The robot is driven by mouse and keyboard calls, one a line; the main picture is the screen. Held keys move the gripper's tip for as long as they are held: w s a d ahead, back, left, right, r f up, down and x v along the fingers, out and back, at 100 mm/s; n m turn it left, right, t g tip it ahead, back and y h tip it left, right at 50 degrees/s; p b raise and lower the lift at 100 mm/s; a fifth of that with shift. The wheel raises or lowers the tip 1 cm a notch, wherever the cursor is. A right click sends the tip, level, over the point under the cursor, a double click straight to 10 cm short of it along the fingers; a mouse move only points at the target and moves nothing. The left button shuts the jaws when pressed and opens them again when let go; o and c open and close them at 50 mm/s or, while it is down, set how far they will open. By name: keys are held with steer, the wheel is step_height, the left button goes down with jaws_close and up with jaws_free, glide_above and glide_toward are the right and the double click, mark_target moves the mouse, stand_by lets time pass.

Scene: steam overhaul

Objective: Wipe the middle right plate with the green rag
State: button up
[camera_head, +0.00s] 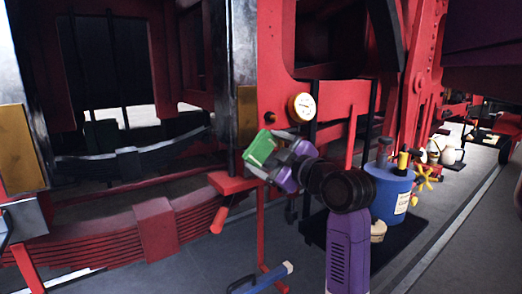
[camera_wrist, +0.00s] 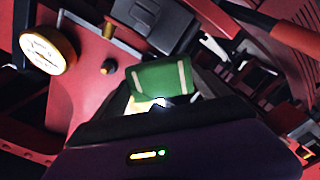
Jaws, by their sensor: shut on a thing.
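The green rag (camera_head: 261,148) is held in my gripper (camera_head: 270,160), which is shut on it. In the wrist view the rag (camera_wrist: 162,80) is a green block with two pale stripes between the finger ends of my gripper (camera_wrist: 160,98). Two brass-coloured plates show in the head view: one plate (camera_head: 246,112) on the dark upright just above and left of the rag, and one plate (camera_head: 16,150) at the far left. The rag appears close to the right plate; I cannot tell whether they touch.
A small red stand (camera_head: 232,183) is below my gripper. A dial gauge (camera_head: 302,107) is on the red frame to the right. A blue drum (camera_head: 390,192) stands on a dark mat at the right. A leaf spring (camera_head: 158,230) runs along the lower left.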

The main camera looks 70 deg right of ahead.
steer(key=shift+v, duration=0.8)
steer(key=shift+v, duration=1.55)
steer(key=shift+w+d, duration=0.1)
steer(key=shift+x, duration=3.35)
steer(key=shift+x, duration=0.95)
steer(key=shift+r, duration=0.1)
